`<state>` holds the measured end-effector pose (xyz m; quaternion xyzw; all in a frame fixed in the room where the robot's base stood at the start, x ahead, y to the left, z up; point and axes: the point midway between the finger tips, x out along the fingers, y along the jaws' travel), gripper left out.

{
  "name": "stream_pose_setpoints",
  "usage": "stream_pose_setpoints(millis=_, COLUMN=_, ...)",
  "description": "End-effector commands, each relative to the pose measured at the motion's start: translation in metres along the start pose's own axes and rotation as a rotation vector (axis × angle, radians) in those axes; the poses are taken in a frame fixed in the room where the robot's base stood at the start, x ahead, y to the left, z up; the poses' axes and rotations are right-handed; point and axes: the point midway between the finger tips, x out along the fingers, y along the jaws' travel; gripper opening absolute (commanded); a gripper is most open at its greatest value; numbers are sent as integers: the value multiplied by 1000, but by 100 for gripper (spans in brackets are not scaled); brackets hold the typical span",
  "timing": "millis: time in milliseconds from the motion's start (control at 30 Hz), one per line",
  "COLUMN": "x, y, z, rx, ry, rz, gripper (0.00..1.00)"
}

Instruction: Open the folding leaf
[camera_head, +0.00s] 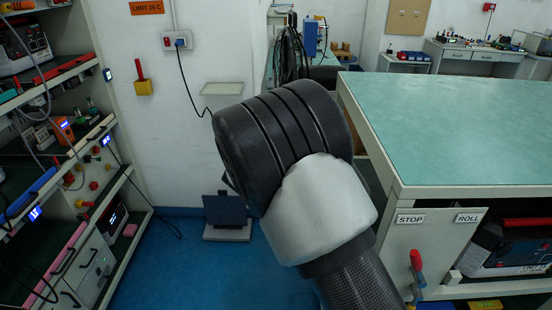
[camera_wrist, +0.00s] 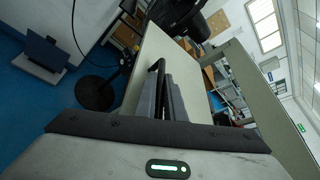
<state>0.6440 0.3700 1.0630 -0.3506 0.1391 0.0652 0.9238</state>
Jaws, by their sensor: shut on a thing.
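In the wrist view, a pale flat panel (camera_wrist: 158,48), which looks like the folding leaf, rises in front of my gripper. A dark bar-like handle (camera_wrist: 157,67) stands against it. My gripper (camera_wrist: 163,90) is shut on this handle, with its grey fingers on either side. How far the leaf is folded I cannot tell. In the head view, my arm covers the gripper, the handle and the leaf. The bench with a green top (camera_head: 460,125) stands to the right of my arm.
Equipment racks (camera_head: 75,160) line the left side. A dark device on a grey base (camera_head: 227,215) sits on the blue floor by the wall; it also shows in the wrist view (camera_wrist: 42,52). A red lever (camera_head: 416,262) is on the bench's front. Floor at lower left is clear.

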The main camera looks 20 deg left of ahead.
Motion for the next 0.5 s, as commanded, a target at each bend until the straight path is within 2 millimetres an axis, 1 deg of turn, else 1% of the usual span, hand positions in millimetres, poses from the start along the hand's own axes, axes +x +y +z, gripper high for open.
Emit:
stream_pose_setpoints(millis=33, x=-2, y=-5, z=7, rx=22, ry=-5, rz=8, gripper=0)
stream_pose_setpoints(millis=133, x=-5, y=-10, z=11, rx=56, ry=-5, rz=24, gripper=0)
stream_pose_setpoints(millis=500, x=-7, y=-18, z=17, rx=104, ry=-3, rz=46, gripper=0)
